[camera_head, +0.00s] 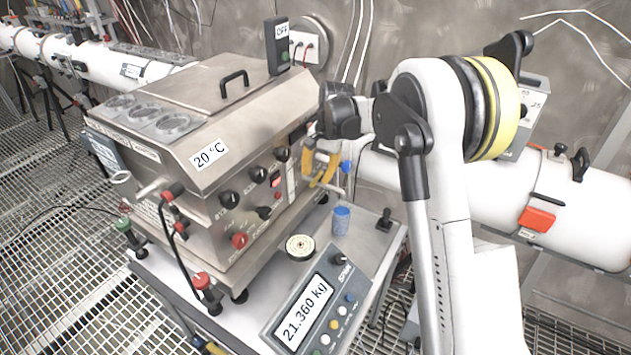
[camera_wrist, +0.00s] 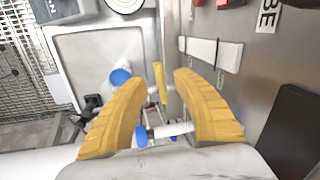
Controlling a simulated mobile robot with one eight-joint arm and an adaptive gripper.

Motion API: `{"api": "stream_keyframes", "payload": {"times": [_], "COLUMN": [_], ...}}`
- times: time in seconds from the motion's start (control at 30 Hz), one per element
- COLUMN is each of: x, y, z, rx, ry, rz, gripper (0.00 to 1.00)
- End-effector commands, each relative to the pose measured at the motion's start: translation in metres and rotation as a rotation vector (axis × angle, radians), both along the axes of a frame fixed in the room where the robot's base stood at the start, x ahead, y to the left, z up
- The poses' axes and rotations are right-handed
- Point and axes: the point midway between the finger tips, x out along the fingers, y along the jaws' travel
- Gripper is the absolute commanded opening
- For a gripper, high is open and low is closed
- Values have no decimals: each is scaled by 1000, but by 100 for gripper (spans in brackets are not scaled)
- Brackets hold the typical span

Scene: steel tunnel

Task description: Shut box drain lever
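The steel box (camera_head: 215,125) with a "20 °C" label stands on a bench left of my arm. My gripper (camera_head: 321,170) is at its right side, with its yellow fingers open. In the wrist view my gripper (camera_wrist: 157,82) has its two curved fingers spread. A narrow yellow piece (camera_wrist: 159,82), possibly the drain lever, shows between the fingertips without visible finger contact. A white rod with a blue end (camera_wrist: 165,132) crosses between the fingers closer to the palm. A blue knob (camera_head: 345,167) shows beside the fingers. My wrist partly hides this side of the box.
A blue cup (camera_head: 341,219) stands on the scale (camera_head: 366,255), which reads 21.360 kg; it also shows near the left finger in the wrist view (camera_wrist: 121,75).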

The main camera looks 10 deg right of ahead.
Motion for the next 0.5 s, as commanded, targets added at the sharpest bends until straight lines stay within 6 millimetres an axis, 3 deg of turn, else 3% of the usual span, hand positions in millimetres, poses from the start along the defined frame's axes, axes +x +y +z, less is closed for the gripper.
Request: {"api": "stream_keyframes", "payload": {"times": [0.17,0.47,0.5], "x": [2,2,2], "y": [2,3,3], "z": [-17,-19,-19], "rx": [0,-1,-1], "ry": [0,-1,-1], "rz": [0,0,0], "gripper": [35,35,28]}}
